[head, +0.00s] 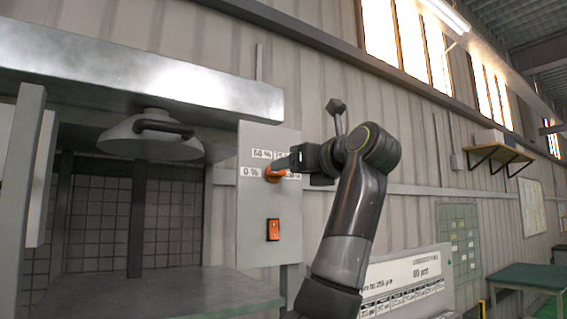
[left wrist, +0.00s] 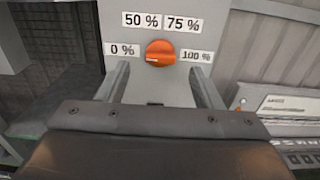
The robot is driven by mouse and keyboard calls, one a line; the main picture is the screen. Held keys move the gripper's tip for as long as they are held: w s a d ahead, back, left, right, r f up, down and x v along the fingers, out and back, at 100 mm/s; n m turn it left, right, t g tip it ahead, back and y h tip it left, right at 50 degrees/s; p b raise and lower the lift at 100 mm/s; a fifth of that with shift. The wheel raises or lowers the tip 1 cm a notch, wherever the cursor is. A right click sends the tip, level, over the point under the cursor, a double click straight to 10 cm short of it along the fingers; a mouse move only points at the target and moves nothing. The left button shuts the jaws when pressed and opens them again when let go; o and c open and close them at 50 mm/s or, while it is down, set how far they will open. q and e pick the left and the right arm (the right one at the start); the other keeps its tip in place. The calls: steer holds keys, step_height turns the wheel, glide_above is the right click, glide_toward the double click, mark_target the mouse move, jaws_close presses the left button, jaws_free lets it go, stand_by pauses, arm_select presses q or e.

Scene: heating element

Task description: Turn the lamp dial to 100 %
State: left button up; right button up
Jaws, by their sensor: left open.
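The orange lamp dial (head: 272,174) is on a grey control panel (head: 256,209). In the left wrist view the dial (left wrist: 160,50) has a pale mark at its lower left, on the side of the 0 % label (left wrist: 122,50). The 100 % label (left wrist: 196,56) is at its right, with 50 % and 75 % labels above. My left gripper (head: 286,163) is open at the dial, and partly hides the labels in the head view. In the left wrist view its fingers (left wrist: 160,68) stand apart on either side of the dial; I see no contact. My right gripper is not in view.
An orange switch (head: 273,230) is on the panel below the dial. A grey lamp hood (head: 150,136) hangs at left above a grey table (head: 170,294). A printed board (head: 405,281) stands behind my arm at right.

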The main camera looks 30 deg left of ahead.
mark_target(276, 173)
arm_select(q)
steer(key=shift+p+x, duration=0.55)
steer(key=shift+x, duration=1.85)
steer(key=c, duration=1)
